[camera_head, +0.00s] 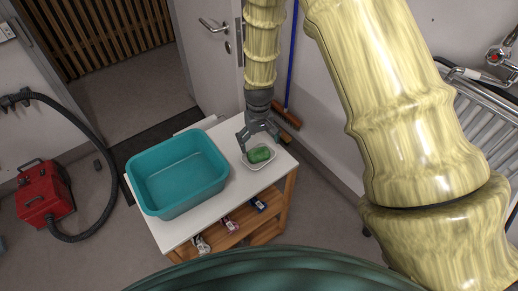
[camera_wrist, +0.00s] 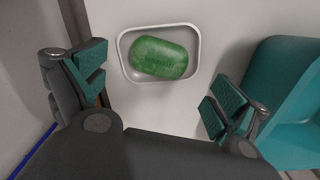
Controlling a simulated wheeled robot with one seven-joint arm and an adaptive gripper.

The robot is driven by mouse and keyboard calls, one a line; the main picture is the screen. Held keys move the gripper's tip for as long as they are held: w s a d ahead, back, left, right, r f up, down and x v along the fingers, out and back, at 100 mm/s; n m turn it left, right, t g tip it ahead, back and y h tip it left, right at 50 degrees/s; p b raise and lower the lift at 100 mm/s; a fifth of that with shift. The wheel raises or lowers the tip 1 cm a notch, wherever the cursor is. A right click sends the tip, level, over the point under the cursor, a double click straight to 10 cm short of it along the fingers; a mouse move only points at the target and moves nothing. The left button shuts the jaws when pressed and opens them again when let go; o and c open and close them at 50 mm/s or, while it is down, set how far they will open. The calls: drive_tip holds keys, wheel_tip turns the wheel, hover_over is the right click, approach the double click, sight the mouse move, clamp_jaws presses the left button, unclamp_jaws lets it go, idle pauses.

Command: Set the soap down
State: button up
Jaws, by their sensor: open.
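The green soap bar (camera_head: 259,154) lies in a small white soap dish (camera_head: 272,161) on the white tabletop of a small wooden table (camera_head: 236,191). In the wrist view the soap (camera_wrist: 160,58) lies tilted within the rim of the dish (camera_wrist: 193,33). My gripper (camera_head: 256,140) is just above the dish in the head view. Its two fingers are spread wide in the wrist view (camera_wrist: 158,87), one on each side and short of the dish. Nothing is between them, and the soap is apart from both fingers.
A teal tub (camera_head: 178,172) stands on the table left of the dish. Several small packages (camera_head: 231,225) lie on the shelf below. A broom (camera_head: 288,115) leans by the wall behind. A red vacuum (camera_head: 45,192) stands on the floor at left.

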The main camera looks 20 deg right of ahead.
sight(259, 153)
drive_tip(key=shift+r+b, duration=0.65)
drive_tip(key=shift+r, duration=2.3)
